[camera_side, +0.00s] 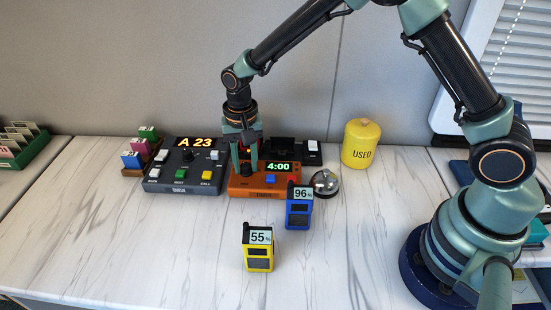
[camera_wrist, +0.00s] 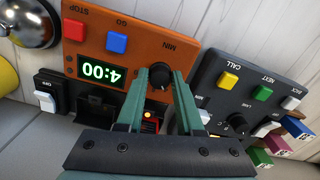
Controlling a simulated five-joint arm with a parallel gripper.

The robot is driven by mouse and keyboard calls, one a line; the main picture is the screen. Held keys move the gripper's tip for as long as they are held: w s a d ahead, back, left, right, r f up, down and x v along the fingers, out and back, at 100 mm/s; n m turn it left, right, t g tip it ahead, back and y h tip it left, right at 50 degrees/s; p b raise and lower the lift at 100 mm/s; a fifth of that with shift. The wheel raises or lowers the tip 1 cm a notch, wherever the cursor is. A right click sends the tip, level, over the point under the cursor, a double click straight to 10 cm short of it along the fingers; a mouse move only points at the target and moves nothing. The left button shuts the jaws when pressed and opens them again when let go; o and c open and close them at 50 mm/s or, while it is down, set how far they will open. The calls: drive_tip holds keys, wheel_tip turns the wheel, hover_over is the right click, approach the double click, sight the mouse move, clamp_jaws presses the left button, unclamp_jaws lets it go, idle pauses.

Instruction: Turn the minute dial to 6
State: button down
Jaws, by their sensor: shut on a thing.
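The orange timer (camera_side: 265,187) stands on the counter, its display (camera_side: 279,167) reading 4:00. In the wrist view the timer (camera_wrist: 148,25) appears upside down, with its display (camera_wrist: 100,71), a blue GO button (camera_wrist: 117,43), a red STOP button (camera_wrist: 74,30) and the black minute dial (camera_wrist: 159,73) beside the word MIN. My gripper (camera_side: 246,170) points down over the timer's left part. In the wrist view my gripper (camera_wrist: 160,80) has one green finger on each side of the dial and is shut on it. The dial's pointer direction is too small to read.
A dark call panel (camera_side: 184,180) showing A 23 stands just left of the timer. A blue meter (camera_side: 299,214) and silver bell (camera_side: 325,183) are close at right. A yellow meter (camera_side: 258,256) stands in front, a yellow USED canister (camera_side: 361,143) behind right. The front-left counter is clear.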

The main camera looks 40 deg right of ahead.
sight(246, 165)
drive_tip(key=m, duration=0.3)
drive_tip(key=shift+r+m, duration=0.1)
drive_tip(key=shift+m, duration=2.1)
drive_tip(key=c, duration=0.6)
unclamp_jaws()
drive_tip(key=shift+o, duration=0.2)
wheel_tip(246, 165, up, 12)
